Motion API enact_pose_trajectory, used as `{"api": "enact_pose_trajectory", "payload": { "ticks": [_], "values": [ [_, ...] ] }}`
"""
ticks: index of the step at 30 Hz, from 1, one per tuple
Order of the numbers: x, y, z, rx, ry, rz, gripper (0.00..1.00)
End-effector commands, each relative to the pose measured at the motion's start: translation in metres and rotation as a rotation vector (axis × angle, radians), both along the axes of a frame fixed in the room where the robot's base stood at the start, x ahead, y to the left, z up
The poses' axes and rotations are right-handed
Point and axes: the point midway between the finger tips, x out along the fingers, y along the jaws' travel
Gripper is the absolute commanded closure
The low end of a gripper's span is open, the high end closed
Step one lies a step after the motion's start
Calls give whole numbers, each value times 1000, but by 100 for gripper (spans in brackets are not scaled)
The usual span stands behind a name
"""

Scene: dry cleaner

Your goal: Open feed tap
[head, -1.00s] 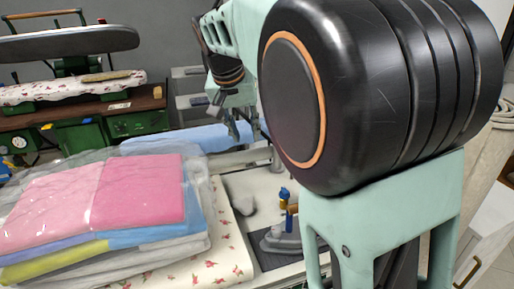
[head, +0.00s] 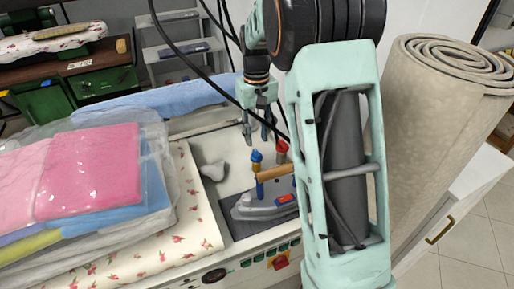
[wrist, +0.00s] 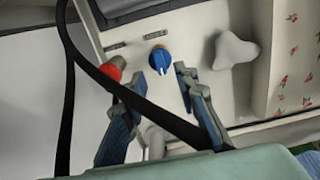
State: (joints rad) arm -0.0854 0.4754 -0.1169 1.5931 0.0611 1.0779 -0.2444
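Two tap knobs stand side by side on a pale panel; I cannot tell which is the feed tap. The blue knob (wrist: 158,59) has a pale pointer mark, and the red knob (wrist: 117,69) is left of it in the wrist view. Small labels near them are unreadable. In the head view the blue knob (head: 256,156) and red knob (head: 282,148) stand behind the iron. My gripper (head: 259,137) points down above and behind them. In the wrist view my gripper (wrist: 161,83) is open and empty, its fingers apart on either side of the blue knob's line, with no clear contact.
An iron (head: 262,208) with a wooden handle rests on a dark pad in front of the knobs. Bagged folded laundry (head: 95,175) lies left. A rolled carpet (head: 425,110) stands right. Black cables cross the wrist view. A pale form (wrist: 235,50) sits beside the blue knob.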

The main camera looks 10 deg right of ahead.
Motion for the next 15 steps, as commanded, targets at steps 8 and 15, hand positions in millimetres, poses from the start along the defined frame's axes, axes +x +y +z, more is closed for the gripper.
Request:
{"api": "enact_pose_trajectory", "payload": {
  "ticks": [8, 15],
  "values": [
    [0, 0, -46, 1, 1, 0, 72],
    [0, 0, -58, 0, -1, 0, 72]
  ]
}}
